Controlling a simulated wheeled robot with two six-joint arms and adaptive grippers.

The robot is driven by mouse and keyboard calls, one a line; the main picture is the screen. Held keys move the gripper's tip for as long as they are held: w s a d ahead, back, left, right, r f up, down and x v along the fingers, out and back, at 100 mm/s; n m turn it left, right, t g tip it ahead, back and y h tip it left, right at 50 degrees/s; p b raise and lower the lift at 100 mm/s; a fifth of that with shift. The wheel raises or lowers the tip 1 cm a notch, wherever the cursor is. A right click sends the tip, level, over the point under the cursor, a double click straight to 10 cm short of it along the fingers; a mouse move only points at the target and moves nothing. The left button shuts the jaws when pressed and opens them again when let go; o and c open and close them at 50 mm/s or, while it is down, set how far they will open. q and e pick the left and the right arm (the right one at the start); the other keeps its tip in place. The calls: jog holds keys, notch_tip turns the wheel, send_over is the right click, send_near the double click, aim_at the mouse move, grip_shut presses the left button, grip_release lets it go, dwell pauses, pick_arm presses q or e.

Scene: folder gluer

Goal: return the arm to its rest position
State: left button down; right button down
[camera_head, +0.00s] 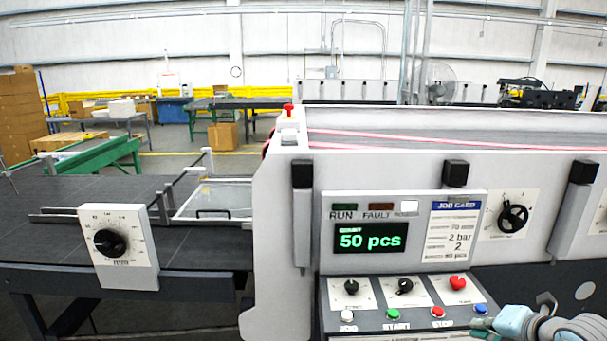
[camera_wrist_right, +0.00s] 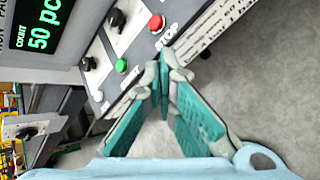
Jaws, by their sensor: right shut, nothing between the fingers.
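My right gripper (camera_head: 512,318) is at the lower right of the head view, just right of the control panel's blue button (camera_head: 480,309). In the right wrist view my right gripper (camera_wrist_right: 164,72) has its teal-padded fingers meeting at the tips, with nothing between them. The tips appear apart from the panel, beside the red stop button (camera_wrist_right: 156,22) and green start button (camera_wrist_right: 121,65); the exact gap is unclear. My left gripper is in neither view.
The folder gluer's panel (camera_head: 407,305) has knobs, buttons and a display (camera_head: 370,240) reading 50 pcs. A dial box (camera_head: 118,247) is mounted on the dark feed table (camera_head: 60,250) at left. Grey floor (camera_wrist_right: 270,90) lies open right of the gripper in the wrist view.

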jog(key=w+d+f+m+t+h, duration=0.25)
jog(key=w+d+f+m, duration=0.2)
jog(key=d+m, duration=0.65)
jog(key=s+f+m+g+h, duration=0.1)
jog(key=s+f+m, duration=0.25)
jog(key=f, duration=0.55)
jog(key=s+f+m+g+b, duration=0.1)
jog(key=s+f+m, duration=0.25)
jog(key=f, duration=0.45)
jog(key=s+f+m+g+h, duration=0.1)
jog(key=s+f+m+g, duration=0.15)
jog(key=f+m, duration=0.45)
jog(key=s+a+f+g, duration=0.1)
jog(key=s+a+f, duration=0.2)
jog(key=s+f, duration=0.4)
jog(key=s+a+f+g+y, duration=0.1)
jog(key=s+a+f, duration=0.3)
jog(key=s+f, duration=0.25)
jog(key=s+a+f+g, duration=0.1)
jog(key=s+a+f, duration=0.2)
jog(key=s+f, duration=0.35)
jog(key=s+a+f+g+y, duration=0.1)
jog(key=s+a+f, duration=0.2)
jog(key=s+a, duration=0.3)
jog(key=s+a+f+m+g+y+b, duration=0.1)
jog(key=s+a, duration=0.5)
jog(key=s, duration=0.6)
notch_tip(320, 180, down, 2)
jog(key=shift+s+g, duration=0.35)
jog(key=shift+g, duration=0.35)
